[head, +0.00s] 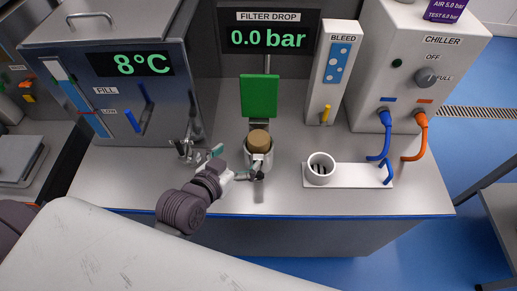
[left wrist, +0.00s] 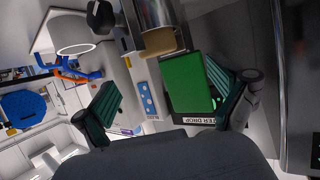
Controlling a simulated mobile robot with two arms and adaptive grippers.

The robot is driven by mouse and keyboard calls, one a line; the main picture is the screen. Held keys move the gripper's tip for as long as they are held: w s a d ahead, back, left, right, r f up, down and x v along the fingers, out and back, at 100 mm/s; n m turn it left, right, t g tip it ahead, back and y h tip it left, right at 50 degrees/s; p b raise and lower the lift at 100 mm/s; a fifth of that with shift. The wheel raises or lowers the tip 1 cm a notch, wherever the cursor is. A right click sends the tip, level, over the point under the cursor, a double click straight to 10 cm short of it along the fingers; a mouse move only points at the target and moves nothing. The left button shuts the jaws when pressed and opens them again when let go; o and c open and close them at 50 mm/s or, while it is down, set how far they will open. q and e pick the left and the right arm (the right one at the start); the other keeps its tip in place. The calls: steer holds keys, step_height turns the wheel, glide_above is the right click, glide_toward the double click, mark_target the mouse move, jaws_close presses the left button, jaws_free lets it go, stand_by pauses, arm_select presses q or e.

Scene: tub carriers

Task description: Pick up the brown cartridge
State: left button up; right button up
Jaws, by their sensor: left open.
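The brown cartridge (head: 259,139) stands upright in a round metal housing (head: 250,157) below a green plate (head: 259,96), with its top showing. In the left wrist view, the cartridge (left wrist: 160,42) shows as a tan piece beyond the fingers, beside the green plate (left wrist: 188,82). My left gripper (head: 236,158) is open and empty, just left of and in front of the housing. Its teal-padded fingers are wide apart in the left wrist view. Whether a finger touches the housing I cannot tell. My right gripper is not in view.
A white cup (head: 320,168) on a white plate (head: 350,176) stands to the right. The bleed panel (head: 334,70) and chiller (head: 415,65), with blue and orange hoses, stand behind. A steel tank (head: 120,80) stands at left. The bench front right is clear.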

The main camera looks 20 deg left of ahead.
mark_target(257, 139)
arm_select(q)
steer(key=x, duration=0.5)
steer(key=shift+w+d+f, duration=0.1)
steer(key=shift+w, duration=0.2)
steer(key=shift+w+d+p, duration=0.15)
steer(key=shift+w+p, duration=0.35)
steer(key=p+x, duration=0.1)
steer(key=x, duration=0.2)
steer(key=shift+w+d+f, duration=0.15)
steer(key=shift+w+d, duration=0.05)
steer(key=shift+w, duration=0.15)
steer(key=shift+w+f, duration=0.2)
steer(key=shift+w, duration=0.15)
steer(key=shift+s, duration=0.1)
steer(key=shift+c, duration=0.2)
steer(key=shift+c, duration=1.2)
jaws_close()
